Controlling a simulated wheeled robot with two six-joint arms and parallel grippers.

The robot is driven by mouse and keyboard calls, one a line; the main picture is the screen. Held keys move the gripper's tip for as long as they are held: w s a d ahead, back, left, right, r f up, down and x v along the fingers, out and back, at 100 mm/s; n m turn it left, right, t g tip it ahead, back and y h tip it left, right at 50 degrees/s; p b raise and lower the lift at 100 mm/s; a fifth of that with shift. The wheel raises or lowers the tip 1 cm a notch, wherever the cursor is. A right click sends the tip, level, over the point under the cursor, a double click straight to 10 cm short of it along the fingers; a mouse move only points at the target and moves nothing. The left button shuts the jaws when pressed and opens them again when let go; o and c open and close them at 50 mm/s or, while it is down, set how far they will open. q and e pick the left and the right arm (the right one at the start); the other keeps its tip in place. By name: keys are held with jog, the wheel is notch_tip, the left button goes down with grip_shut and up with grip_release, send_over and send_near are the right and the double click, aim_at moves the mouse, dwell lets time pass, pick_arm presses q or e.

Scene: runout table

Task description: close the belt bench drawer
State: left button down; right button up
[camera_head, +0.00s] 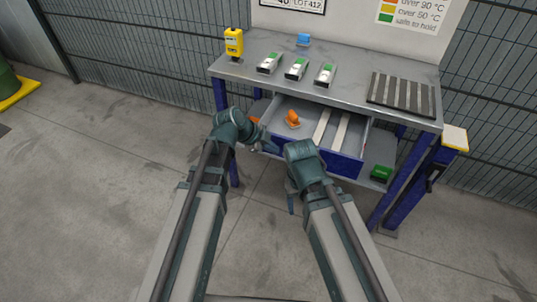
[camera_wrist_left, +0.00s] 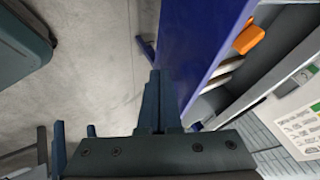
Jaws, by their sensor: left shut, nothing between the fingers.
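The belt bench drawer (camera_head: 345,165) is pulled out under the bench top, with a blue front and a grey inside. An orange object (camera_head: 292,119) and two pale strips lie in it. In the left wrist view the blue drawer front (camera_wrist_left: 205,45) runs along the right of my left gripper (camera_wrist_left: 160,100), whose fingers are shut and empty. In the head view my left gripper (camera_head: 270,147) is beside the drawer's left front; contact cannot be told. My right gripper (camera_head: 291,204) hangs below its wrist, in front of the drawer; its fingers are too small to judge.
The bench top (camera_head: 345,98) carries a yellow device (camera_head: 234,43), several small green-and-white items and a dark slatted mat (camera_head: 402,94). A green box (camera_head: 381,173) sits on the lower shelf to the right. Blue bench legs flank the drawer. The floor in front is clear.

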pick_arm(q)
jog(key=shift+w+d, duration=0.1)
jog(key=shift+w, duration=0.2)
jog(key=w+d, duration=0.2)
jog(key=w, duration=0.4)
jog(key=w+d, duration=0.2)
jog(key=w, duration=0.5)
jog(key=w+d, duration=0.2)
jog(key=w, duration=0.5)
jog(key=shift+w+d, duration=0.2)
jog(key=shift+d, duration=0.1)
jog(key=shift+w, duration=0.15)
jog(key=shift+w+r, duration=0.1)
jog(key=shift+d, duration=0.1)
